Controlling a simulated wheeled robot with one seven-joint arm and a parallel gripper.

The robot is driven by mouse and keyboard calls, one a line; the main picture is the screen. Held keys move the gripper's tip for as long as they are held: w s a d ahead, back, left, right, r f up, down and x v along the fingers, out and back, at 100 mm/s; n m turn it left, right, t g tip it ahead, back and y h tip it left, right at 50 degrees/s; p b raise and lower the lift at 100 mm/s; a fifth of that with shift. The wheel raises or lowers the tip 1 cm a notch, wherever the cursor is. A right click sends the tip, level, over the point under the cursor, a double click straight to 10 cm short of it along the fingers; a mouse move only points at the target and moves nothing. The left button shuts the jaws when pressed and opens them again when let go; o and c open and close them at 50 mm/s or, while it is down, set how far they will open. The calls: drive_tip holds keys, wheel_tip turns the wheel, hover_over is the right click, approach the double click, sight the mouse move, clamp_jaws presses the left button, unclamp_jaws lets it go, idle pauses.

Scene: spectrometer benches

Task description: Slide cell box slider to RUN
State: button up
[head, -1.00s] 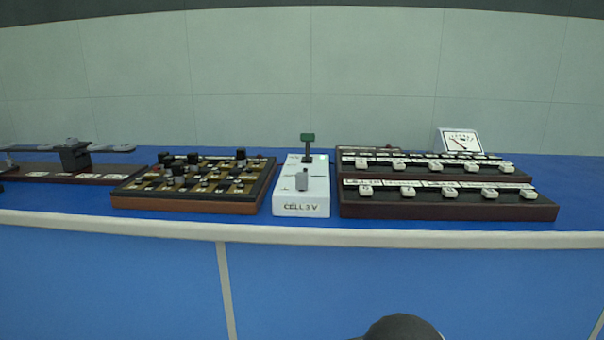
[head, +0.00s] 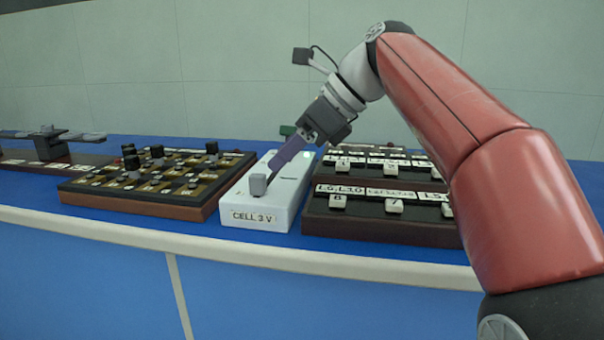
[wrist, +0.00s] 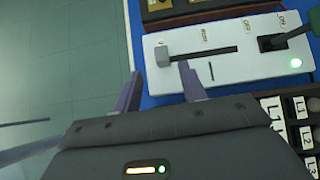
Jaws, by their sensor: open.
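The white cell box (head: 262,218), labelled CELL 3 V, sits on the blue bench between two dark-framed boards. Its grey slider knob (head: 258,185) is at the box's front end; in the wrist view the knob (wrist: 162,56) is at the left end of the dark slot (wrist: 205,53). A small label that appears to read RUN (wrist: 205,33) is printed beside the slot's middle. My gripper (wrist: 161,78) is open and empty, its fingertips just short of the knob, which lies roughly in line with the gap. In the head view my gripper (head: 277,170) is over the box.
A board with black knobs (head: 150,185) stands left. A board with white keys (head: 375,222) stands close on the right.

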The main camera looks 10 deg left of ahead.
sight(259, 175)
drive_tip(key=shift+w+r, duration=0.1)
drive_tip(key=shift+w, duration=0.15)
drive_tip(key=b+x, duration=0.2)
drive_tip(key=x, duration=0.5)
drive_tip(key=shift+s+a, duration=0.1)
drive_tip(key=shift+a, duration=0.2)
drive_tip(key=shift+c, duration=0.3)
clamp_jaws()
